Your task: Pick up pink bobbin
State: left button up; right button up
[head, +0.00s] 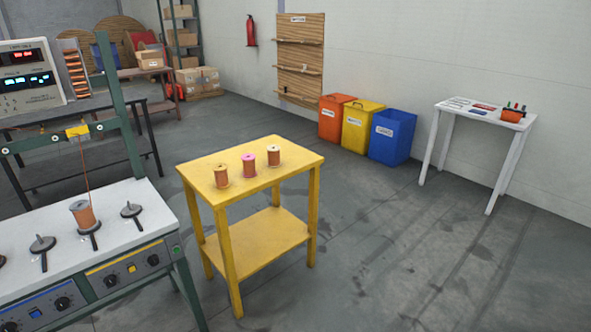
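The pink bobbin (249,165) stands upright on the yellow table (284,180). It has a pink top flange and copper-brown winding. It is the middle one of three bobbins in a slanting row. A bobbin with a pale top (221,175) stands to its left, and another pale-topped bobbin (273,156) stands to its right. Small gaps show between them. Neither of my grippers is in the head view.
Orange, yellow and blue bins (391,137) line the back wall. A white table (470,112) stands at right. Floor right of the yellow table is clear.

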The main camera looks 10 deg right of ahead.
aim_at(249, 160)
jog(key=z, duration=0.6)
jog(key=i, duration=0.7)
jog(key=z, duration=0.9)
jog(key=i, duration=2)
jog(key=u, duration=0.85)
